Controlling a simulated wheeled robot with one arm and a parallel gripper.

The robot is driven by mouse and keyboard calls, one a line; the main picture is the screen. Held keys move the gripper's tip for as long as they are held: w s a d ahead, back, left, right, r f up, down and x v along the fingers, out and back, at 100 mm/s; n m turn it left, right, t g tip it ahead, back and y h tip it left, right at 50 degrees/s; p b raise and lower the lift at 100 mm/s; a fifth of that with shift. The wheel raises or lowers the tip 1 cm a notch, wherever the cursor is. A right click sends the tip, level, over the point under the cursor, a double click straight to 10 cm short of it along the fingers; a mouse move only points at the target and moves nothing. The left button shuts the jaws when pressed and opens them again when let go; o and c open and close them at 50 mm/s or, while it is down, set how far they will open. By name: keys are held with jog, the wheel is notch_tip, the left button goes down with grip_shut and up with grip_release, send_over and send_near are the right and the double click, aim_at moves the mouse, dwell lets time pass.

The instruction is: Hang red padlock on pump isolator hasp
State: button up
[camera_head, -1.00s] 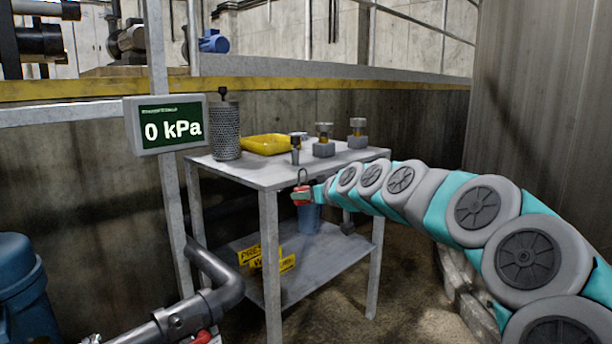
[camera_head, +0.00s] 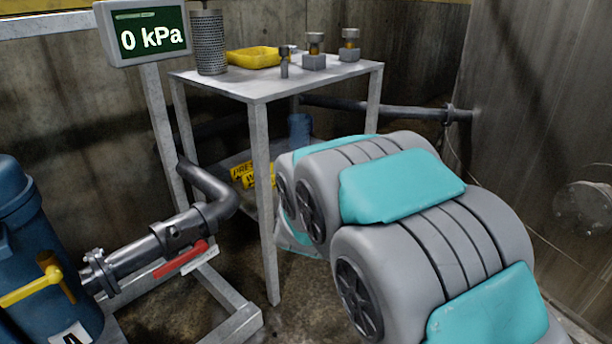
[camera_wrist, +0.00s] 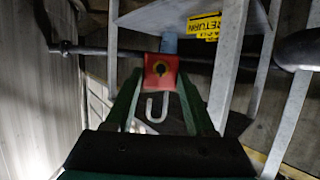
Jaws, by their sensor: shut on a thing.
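The red padlock (camera_wrist: 161,68) shows in the wrist view with its pale, hook-shaped shackle (camera_wrist: 156,108) towards the palm. My gripper (camera_wrist: 160,82) is shut on its red body, with one dark green finger on each side. In the head view my own arm links hide the gripper and the padlock. I cannot make out the pump isolator hasp in either view.
A pipe with a red lever (camera_head: 181,259) and a blue vessel (camera_head: 28,235) stand at left. A metal wall (camera_head: 530,110) is at right.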

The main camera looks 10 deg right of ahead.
jog(key=shift+s+f+m+h, duration=0.15)
jog(key=shift+f, duration=0.3)
jog(key=shift+s+f+m+h, duration=0.15)
jog(key=shift+f, duration=0.3)
